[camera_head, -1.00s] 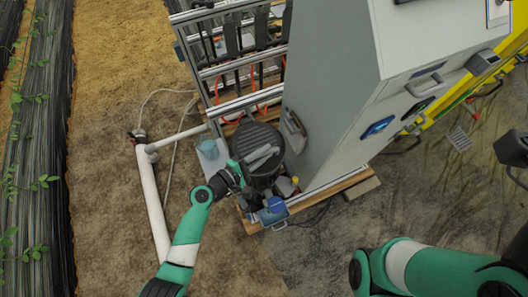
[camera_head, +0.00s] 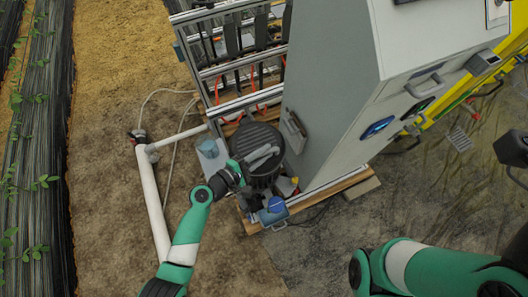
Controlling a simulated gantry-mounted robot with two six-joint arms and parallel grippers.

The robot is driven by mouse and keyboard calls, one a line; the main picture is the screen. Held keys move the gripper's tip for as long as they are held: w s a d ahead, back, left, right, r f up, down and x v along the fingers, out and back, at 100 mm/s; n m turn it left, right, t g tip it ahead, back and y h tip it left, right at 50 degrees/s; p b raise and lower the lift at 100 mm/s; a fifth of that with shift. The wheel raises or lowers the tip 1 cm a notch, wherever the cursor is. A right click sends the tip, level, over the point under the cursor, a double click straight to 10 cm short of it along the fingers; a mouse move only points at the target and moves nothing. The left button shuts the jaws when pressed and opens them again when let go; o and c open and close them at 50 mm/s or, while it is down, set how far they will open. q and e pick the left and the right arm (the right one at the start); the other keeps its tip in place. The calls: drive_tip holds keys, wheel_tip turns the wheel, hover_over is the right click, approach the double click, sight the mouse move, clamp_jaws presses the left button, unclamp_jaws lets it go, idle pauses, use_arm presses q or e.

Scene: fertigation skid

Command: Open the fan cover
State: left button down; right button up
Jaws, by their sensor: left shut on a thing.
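The fan cover (camera_head: 254,136) is a dark, round, ribbed cap on the upright motor or pump unit beside the grey cabinet. My left gripper (camera_head: 256,160) is at the near side of this cap, shut on it. The exact grip is small and partly hidden by the fingers. A grey bar-like part lies across the near edge of the cap at the fingers.
The grey cabinet (camera_head: 335,100) stands close to the right of the cap. An aluminium frame (camera_head: 237,104) rises behind. A blue-capped part (camera_head: 276,204) sits near the wooden base. A white pipe (camera_head: 152,195) lies left, with open soil around it.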

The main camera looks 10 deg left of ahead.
sight(257, 146)
use_arm(q)
drive_tip(key=shift+w+a+r+p, duration=0.1)
drive_tip(key=shift+r+p, duration=0.1)
drive_tip(key=shift+r, duration=0.15)
drive_tip(key=shift+w+a+r+p, duration=0.1)
drive_tip(key=shift+r+p, duration=0.05)
drive_tip(key=shift+r, duration=0.2)
drive_tip(key=w+a+r+p, duration=0.2)
drive_tip(key=w+a+r, duration=0.2)
drive_tip(key=w+r, duration=0.1)
drive_tip(key=shift+w+r, duration=0.15)
drive_tip(key=shift+r, duration=0.75)
drive_tip(key=c, duration=0.8)
unclamp_jaws()
drive_tip(key=shift+f, duration=0.2)
